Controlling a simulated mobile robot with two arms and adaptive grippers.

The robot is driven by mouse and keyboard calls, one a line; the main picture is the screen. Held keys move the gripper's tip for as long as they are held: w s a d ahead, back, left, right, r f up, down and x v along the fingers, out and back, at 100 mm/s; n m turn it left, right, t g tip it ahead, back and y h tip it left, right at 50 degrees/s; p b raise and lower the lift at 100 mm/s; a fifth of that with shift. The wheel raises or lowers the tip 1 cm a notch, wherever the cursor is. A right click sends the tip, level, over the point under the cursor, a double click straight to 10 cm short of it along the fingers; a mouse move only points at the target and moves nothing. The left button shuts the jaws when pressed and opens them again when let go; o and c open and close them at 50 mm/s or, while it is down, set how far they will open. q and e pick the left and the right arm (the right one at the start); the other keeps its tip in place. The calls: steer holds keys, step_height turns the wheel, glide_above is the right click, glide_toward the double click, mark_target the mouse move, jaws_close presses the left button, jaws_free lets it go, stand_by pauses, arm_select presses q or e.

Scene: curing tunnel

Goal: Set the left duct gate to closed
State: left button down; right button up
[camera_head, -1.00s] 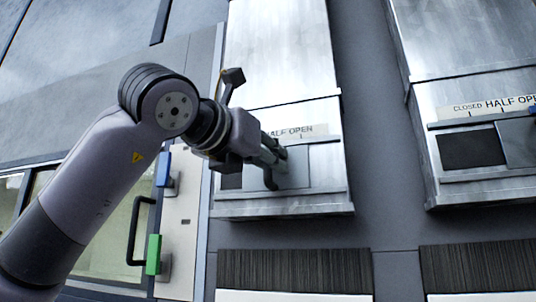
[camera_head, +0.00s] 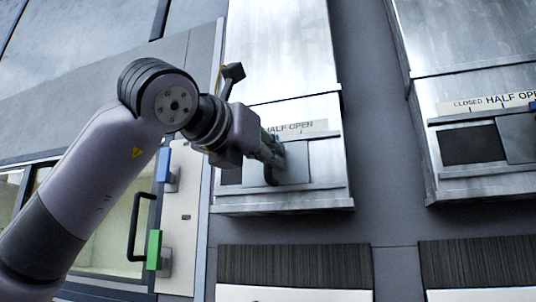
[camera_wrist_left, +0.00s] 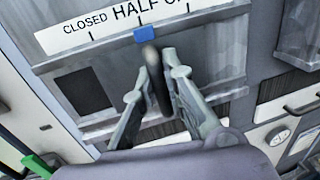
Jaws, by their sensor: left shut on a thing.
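The left duct gate (camera_head: 320,162) is a grey sliding plate in a metal frame, under a scale (camera_head: 305,127) on which "HALF OPEN" can be read. In the left wrist view the gate's plate (camera_wrist_left: 220,50) carries a blue pointer (camera_wrist_left: 148,34), just below the "HALF OPEN" tick and right of "CLOSED". A dark opening (camera_wrist_left: 86,90) shows left of the plate. My left gripper (camera_head: 277,158) is at the gate, shut on its dark upright handle (camera_wrist_left: 153,75), with one finger on each side. My right gripper is not in view.
A second duct gate (camera_head: 521,137) with the same kind of scale is at the right. A door with a black handle (camera_head: 138,228), a blue block (camera_head: 163,166) and a green block (camera_head: 154,250) stands at the left, close to my left arm.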

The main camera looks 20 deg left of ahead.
mark_target(249, 162)
arm_select(q)
steer(key=a, duration=0.5)
steer(key=shift+w+a+b, duration=0.1)
steer(key=shift+a+b, duration=0.15)
steer(key=shift+b, duration=0.15)
steer(key=shift+d+r, duration=0.1)
steer(key=c, duration=2.1)
jaws_free()
steer(key=shift+o, duration=0.9)
steer(key=shift+a, duration=0.2)
steer(key=shift+d, duration=0.1)
steer(key=v, duration=1.2)
